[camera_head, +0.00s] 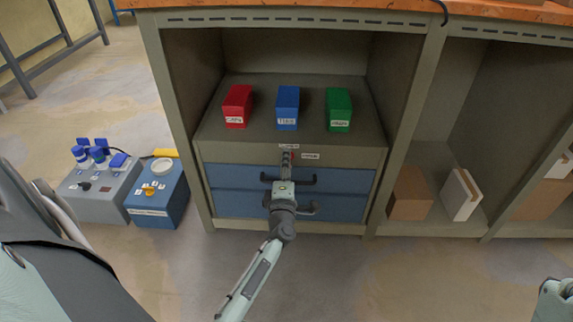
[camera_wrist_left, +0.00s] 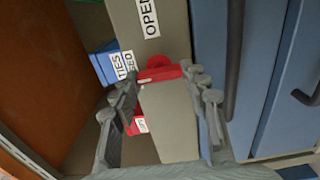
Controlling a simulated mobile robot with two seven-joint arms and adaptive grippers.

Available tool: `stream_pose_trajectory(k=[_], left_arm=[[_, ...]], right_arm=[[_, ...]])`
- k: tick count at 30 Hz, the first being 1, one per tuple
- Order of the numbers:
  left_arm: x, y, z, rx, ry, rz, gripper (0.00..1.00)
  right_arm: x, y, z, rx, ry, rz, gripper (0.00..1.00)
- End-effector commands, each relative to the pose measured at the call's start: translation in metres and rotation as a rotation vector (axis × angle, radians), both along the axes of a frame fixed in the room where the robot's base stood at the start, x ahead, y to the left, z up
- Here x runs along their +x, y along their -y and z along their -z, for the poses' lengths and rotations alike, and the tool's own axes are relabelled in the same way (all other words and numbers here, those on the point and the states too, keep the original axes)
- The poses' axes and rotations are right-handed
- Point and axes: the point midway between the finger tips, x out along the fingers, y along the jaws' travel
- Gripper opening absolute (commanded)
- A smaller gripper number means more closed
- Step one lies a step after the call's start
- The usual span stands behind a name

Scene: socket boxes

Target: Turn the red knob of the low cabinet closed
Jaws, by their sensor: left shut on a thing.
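The low cabinet (camera_head: 216,151) has a grey top part and two blue drawers, and it stands inside the workbench. Its red knob (camera_wrist_left: 160,72) sits on the grey front strip above the drawers. In the wrist view my left gripper (camera_wrist_left: 166,78) is shut on the knob, with a finger on either side of it. In the head view my left gripper (camera_head: 287,160) reaches the same strip and hides most of the knob. A white label reading OPEN (camera_wrist_left: 149,18) is beside the knob in the wrist view. My right gripper's fingers are not visible.
Red (camera_head: 237,103), blue (camera_head: 287,106) and green (camera_head: 339,108) boxes stand on the cabinet top. Dark handles stick out from the blue drawers (camera_head: 235,178) around my left gripper. Socket boxes (camera_head: 98,190) stand on the floor at left.

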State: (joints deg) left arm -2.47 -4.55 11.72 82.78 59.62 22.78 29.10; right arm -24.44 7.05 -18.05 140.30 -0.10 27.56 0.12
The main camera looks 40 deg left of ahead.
Motion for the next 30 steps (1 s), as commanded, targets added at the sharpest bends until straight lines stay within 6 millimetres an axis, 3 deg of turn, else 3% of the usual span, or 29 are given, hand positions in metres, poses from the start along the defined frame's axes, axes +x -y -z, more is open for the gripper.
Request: stream_pose_trajectory(k=[2, 3, 7, 20, 30], left_arm=[[0.0, 0.001, 0.001, -0.005, 0.0, 0.0, 0.16], [0.0, 0.001, 0.001, -0.005, 0.0, 0.0, 0.48], [0.0, 0.001, 0.001, -0.004, 0.0, 0.0, 0.64], [0.0, 0.0, -0.001, 0.047, -0.03, 0.0, 0.66], [0.0, 0.0, -0.004, 0.474, -0.292, 0.0, 0.66]], right_arm=[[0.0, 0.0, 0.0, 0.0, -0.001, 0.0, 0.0], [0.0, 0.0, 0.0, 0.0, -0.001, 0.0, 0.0], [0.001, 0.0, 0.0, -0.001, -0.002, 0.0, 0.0], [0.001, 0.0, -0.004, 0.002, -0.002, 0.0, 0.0], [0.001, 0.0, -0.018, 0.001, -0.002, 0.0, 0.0]])
